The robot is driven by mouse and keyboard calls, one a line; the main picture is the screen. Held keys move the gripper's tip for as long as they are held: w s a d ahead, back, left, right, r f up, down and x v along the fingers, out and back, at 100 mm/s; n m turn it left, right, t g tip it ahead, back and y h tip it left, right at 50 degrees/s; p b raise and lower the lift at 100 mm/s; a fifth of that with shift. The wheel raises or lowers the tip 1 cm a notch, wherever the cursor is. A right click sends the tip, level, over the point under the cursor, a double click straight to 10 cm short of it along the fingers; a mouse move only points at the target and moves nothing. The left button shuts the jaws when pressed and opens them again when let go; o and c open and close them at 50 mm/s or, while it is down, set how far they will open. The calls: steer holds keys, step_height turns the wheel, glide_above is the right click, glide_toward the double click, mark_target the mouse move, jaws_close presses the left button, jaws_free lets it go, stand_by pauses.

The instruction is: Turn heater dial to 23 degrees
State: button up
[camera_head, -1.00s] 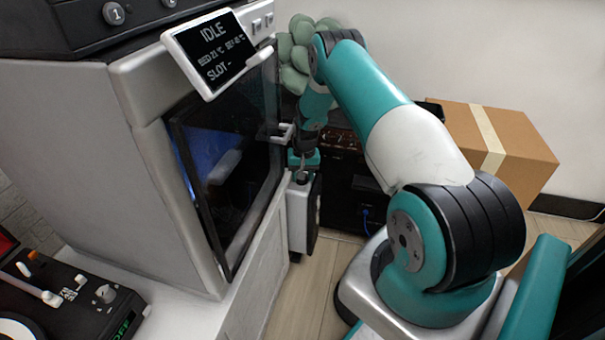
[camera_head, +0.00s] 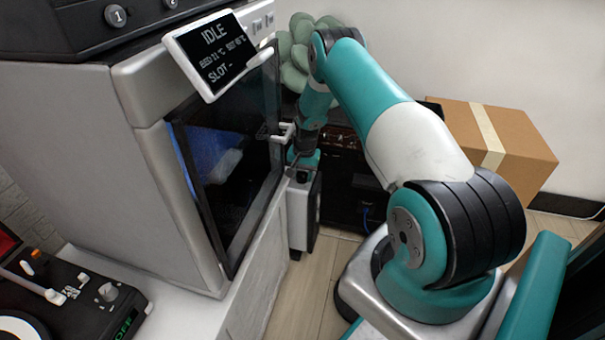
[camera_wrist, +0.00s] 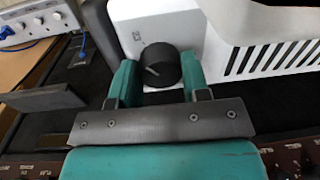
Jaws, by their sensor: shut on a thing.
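The heater (camera_wrist: 225,18) is a white box with dark vent slots, at the top of the wrist view. Its round black dial (camera_wrist: 160,65) has a pale pointer line, tilted towards the upper left. My gripper (camera_wrist: 159,66) has one teal finger on each side of the dial and is shut on it.
A large machine with a dark glass door (camera_head: 235,165) stands close left of my arm; its screen (camera_head: 216,55) reads IDLE. A dark cabinet (camera_head: 345,185) is behind the heater. A cardboard box (camera_head: 520,145) stands to the right. A white device with knobs (camera_wrist: 38,25) is upper left in the wrist view.

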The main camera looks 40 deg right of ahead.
mark_target(305, 175)
steer(key=shift+w, duration=0.1)
steer(key=o, duration=0.9)
steer(key=shift+r, duration=0.1)
steer(key=r+p, duration=0.1)
steer(key=r, duration=0.4)
steer(key=r+p, duration=0.1)
steer(key=r, duration=0.5)
steer(key=s+r+p, duration=0.1)
steer(key=r+p, duration=0.1)
steer(key=r, duration=0.4)
steer(key=shift+d+r, duration=0.1)
steer(key=shift+d, duration=0.2)
